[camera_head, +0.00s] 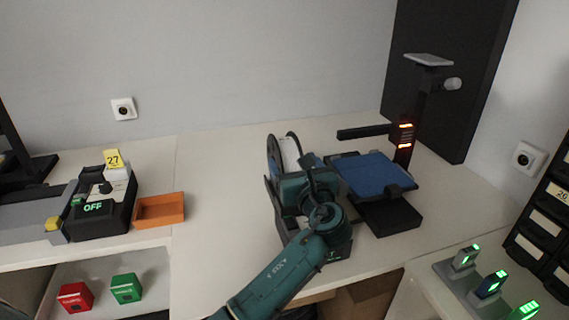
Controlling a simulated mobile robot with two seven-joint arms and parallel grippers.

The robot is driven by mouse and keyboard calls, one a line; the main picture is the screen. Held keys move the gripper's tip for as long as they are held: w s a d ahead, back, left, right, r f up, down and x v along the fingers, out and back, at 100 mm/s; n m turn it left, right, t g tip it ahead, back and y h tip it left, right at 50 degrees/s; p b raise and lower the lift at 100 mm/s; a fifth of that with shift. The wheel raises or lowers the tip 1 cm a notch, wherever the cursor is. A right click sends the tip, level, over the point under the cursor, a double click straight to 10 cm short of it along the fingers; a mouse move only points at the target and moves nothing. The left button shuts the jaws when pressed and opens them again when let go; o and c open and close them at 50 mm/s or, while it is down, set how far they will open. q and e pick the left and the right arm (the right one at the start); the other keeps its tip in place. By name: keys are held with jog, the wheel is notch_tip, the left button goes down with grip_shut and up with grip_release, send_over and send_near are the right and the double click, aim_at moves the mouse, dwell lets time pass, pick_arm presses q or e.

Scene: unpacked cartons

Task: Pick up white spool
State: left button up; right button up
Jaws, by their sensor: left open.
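The white spool (289,152) has dark side flanges and stands upright on the table, at the centre of the head view. It sits at the back of a dark holder or box (343,247). My left arm reaches up from the bottom, and my left gripper (308,168) is at the spool's right front side, overlapping it in the picture. The gripper is open. Its fingertips are small and partly lost against the spool, so I cannot tell whether they touch it. My arm hides the spool's lower part and much of the holder. My right gripper does not show.
A black 3D printer with a blue bed (372,174) stands close on the right. An orange tray (160,210) and a black device reading OFF (103,214) are on the left. Lit green devices (488,286) stand front right. The table between tray and spool is clear.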

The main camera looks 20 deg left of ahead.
aim_at(289, 152)
pick_arm(q)
jog(key=x, duration=0.5)
jog(key=shift+w+a+r, duration=0.2)
jog(key=shift+w+r, duration=0.05)
jog(key=shift+w, duration=0.05)
grip_shut()
jog(key=shift+r, duration=0.1)
dwell(0.5)
